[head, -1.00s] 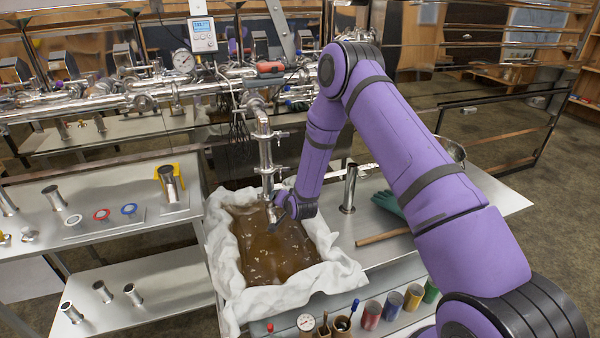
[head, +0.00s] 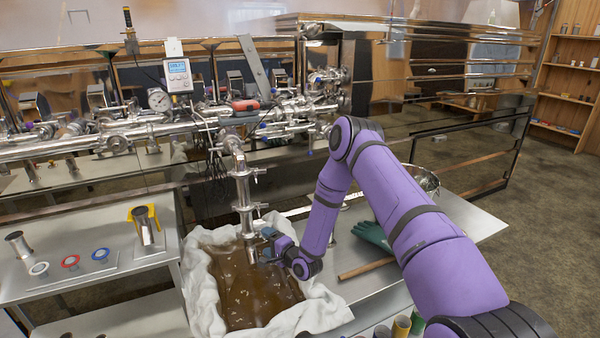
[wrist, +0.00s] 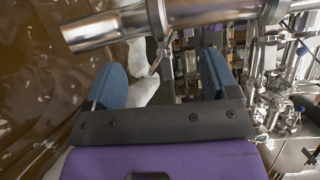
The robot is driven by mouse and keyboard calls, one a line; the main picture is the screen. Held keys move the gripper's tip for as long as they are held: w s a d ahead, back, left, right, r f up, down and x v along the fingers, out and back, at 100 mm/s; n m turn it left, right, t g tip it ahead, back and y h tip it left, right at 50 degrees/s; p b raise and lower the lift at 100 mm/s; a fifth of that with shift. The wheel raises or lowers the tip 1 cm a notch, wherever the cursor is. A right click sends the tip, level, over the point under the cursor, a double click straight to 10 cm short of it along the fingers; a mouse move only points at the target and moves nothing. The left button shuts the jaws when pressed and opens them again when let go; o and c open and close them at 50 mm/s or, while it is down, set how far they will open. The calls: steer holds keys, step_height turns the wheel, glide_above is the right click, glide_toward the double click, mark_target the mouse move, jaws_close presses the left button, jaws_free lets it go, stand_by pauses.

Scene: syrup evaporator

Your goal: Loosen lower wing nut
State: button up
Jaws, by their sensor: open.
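A steel pipe (head: 243,200) hangs upright over the syrup pan, with two clamps on it. The lower clamp (head: 246,208) has its small wing nut (head: 262,205) sticking out to the right. My gripper (head: 268,238) is just right of the pipe's lower end, below that wing nut. In the wrist view the pipe (wrist: 105,28) crosses the top, and the lower clamp (wrist: 158,15) is a band around it. A thin metal part (wrist: 154,66) hangs from the clamp between the blue fingertips of my open gripper (wrist: 163,70).
The cloth-lined pan (head: 205,285) of brown syrup lies under the pipe. The upper clamp (head: 242,173) sits above, also with a protruding wing nut. A green glove (head: 372,236) and a wooden stick (head: 365,268) lie on the steel table to the right.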

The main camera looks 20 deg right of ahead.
steer(key=f+v, duration=0.1)
steer(key=v, duration=0.8)
steer(key=w+d+r+n+g+h, duration=0.1)
steer(key=w+r+n+g, duration=0.15)
steer(key=r, duration=0.55)
steer(key=w+d+r+n+g+h, duration=0.1)
steer(key=r+n, duration=0.3)
steer(key=r, duration=0.4)
steer(key=s+r+n+g+h, duration=0.1)
steer(key=s+r, duration=0.1)
steer(key=r, duration=0.5)
steer(key=s+d+r+n+g+h, duration=0.1)
steer(key=s+r+n+h, duration=0.1)
steer(key=r, duration=0.5)
steer(key=shift+s+d+r+h, duration=0.3)
steer(key=shift+s+d+r, duration=0.1)
steer(key=shift+s, duration=0.4)
steer(key=shift+c, duration=0.4)
